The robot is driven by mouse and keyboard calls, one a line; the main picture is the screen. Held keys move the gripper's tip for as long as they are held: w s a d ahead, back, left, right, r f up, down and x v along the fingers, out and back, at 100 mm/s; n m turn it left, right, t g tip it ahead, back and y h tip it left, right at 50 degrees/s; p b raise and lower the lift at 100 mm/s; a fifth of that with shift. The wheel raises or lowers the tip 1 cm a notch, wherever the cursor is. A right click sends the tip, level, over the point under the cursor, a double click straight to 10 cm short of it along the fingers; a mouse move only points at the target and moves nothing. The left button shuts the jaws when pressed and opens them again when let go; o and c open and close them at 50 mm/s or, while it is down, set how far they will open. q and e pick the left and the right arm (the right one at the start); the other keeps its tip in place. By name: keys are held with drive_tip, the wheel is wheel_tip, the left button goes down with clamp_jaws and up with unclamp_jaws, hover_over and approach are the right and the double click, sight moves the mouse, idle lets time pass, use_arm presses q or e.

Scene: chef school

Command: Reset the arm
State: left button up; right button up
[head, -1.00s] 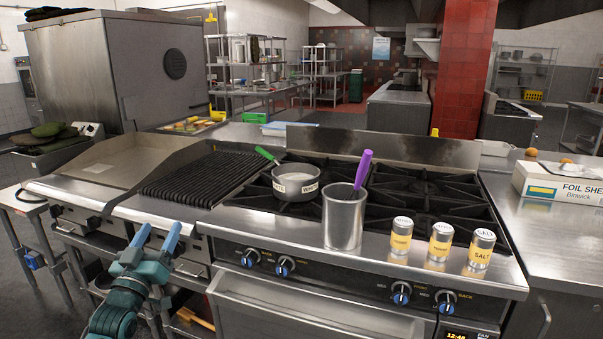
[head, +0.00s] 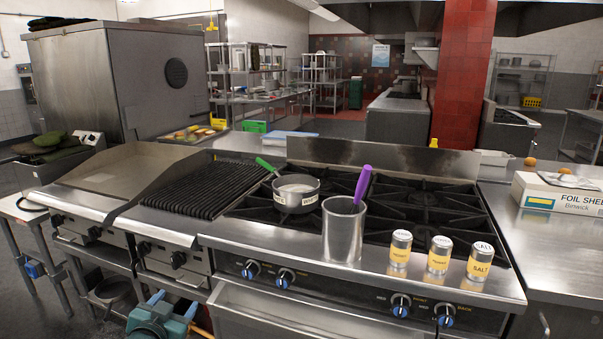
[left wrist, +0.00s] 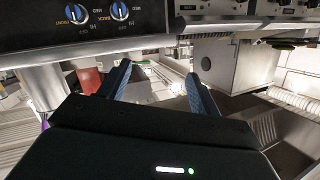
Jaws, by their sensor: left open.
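My left gripper (head: 173,298) is at the bottom left of the head view, low in front of the range, with its blue fingers apart and nothing between them. In the left wrist view the two fingers (left wrist: 158,88) are spread and empty, below the range's knob panel (left wrist: 95,18). My right gripper is in neither view.
The range (head: 370,278) fills the front. On it stand a pot (head: 297,195) with a green handle, a metal canister (head: 343,235) holding a purple-handled tool, and three shakers (head: 438,255) near the front edge. A foil box (head: 570,195) lies on the right counter.

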use_arm(q)
drive_tip(key=s+d+f+g+h, duration=0.1)
drive_tip(key=s+d+f, duration=0.3)
drive_tip(key=s, duration=0.6)
drive_tip(key=s+d+f+g+h, duration=0.1)
drive_tip(key=s+d+f, duration=0.3)
drive_tip(key=s, duration=0.6)
drive_tip(key=s+d+f+g+h, duration=0.1)
drive_tip(key=s+d+f, duration=0.4)
drive_tip(key=s, duration=0.6)
drive_tip(key=shift+d+n+g, duration=0.3)
drive_tip(key=shift+d+g, duration=0.25)
drive_tip(key=shift+g, duration=0.25)
drive_tip(key=shift+f, duration=0.1)
